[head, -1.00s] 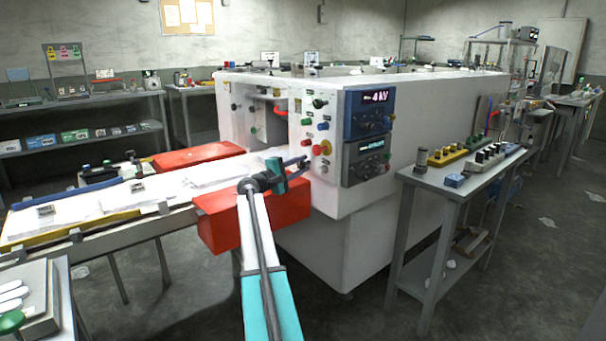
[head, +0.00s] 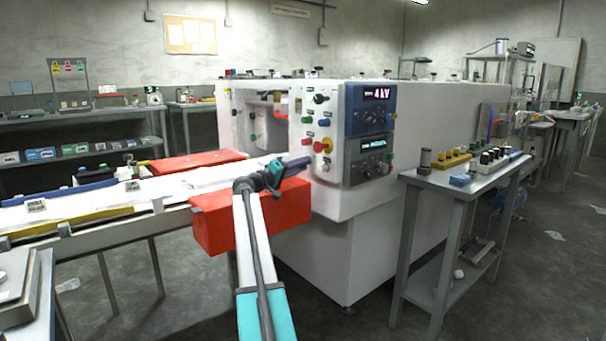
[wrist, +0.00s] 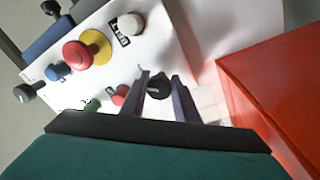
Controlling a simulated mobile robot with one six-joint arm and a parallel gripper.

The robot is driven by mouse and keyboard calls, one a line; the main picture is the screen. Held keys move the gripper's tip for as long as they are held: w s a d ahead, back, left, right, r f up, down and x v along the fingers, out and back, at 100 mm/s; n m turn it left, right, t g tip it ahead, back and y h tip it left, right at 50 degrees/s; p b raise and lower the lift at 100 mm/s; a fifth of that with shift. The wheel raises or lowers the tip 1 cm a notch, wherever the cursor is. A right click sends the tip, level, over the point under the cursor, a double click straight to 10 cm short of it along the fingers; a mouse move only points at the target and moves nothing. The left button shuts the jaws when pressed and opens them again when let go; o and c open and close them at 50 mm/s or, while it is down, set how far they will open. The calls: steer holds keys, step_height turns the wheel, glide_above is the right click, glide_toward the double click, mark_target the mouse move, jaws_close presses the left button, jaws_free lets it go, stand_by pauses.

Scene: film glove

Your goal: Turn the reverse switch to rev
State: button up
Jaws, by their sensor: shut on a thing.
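My gripper (head: 301,163) reaches the left strip of controls on the white machine's front panel. In the wrist view, its two dark fingers (wrist: 163,84) stand on either side of a black knob (wrist: 158,86) with a light mark on its face, and they are shut on it. I take this knob for the reverse switch; no rev marking can be read. In the head view the gripper hides the knob. A red emergency button on a yellow ring (head: 325,145) sits above and to the right of the gripper.
Close to the knob in the wrist view are a red button (wrist: 120,95) and a white knob (wrist: 131,24). A red box (head: 250,220) stands below the gripper, beside the paper-covered conveyor (head: 110,205). A grey side table (head: 455,185) stands right of the machine.

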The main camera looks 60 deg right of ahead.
steer(key=shift+a+f+m+g+b, duration=0.1)
steer(key=shift+m+g+b, duration=0.3)
steer(key=shift+m+b, duration=0.6)
steer(key=o, duration=1.1)
steer(key=shift+c, duration=0.2)
steer(key=shift+p, duration=0.3)
steer(key=r+p+v, duration=0.1)
steer(key=p+v, duration=0.1)
steer(key=v, duration=0.5)
steer(key=shift+a+f, duration=0.3)
